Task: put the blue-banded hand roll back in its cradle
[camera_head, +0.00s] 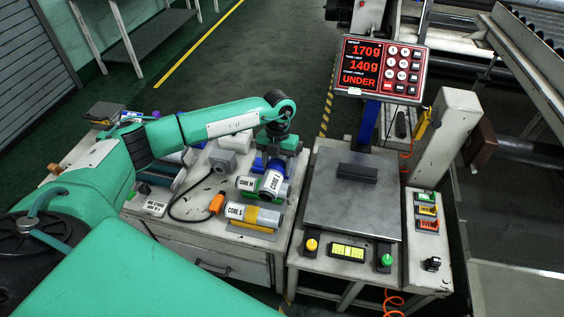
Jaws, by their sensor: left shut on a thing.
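My left gripper (273,164) is at the far end of the roll group on the left bench, below my wrist. It is shut on a pale grey labelled roll (273,183), which points toward the camera and is tilted; blue shows at its far end, and I take it as the blue-banded hand roll. The jaws are partly hidden by the arm. A green-banded roll marked CORE M (246,184) lies just left of it. A yellow-banded roll marked CORE S (253,214) lies in front, on a yellow cradle. I cannot make out the blue roll's cradle. My right gripper is not in view.
A scale plate (341,215) stands to the right with a dark block (357,173) on it. The red display (379,69) reads 170g, 140g, UNDER. An orange-ended cable (217,203) lies left of the rolls. A post (446,135) rises right of the scale.

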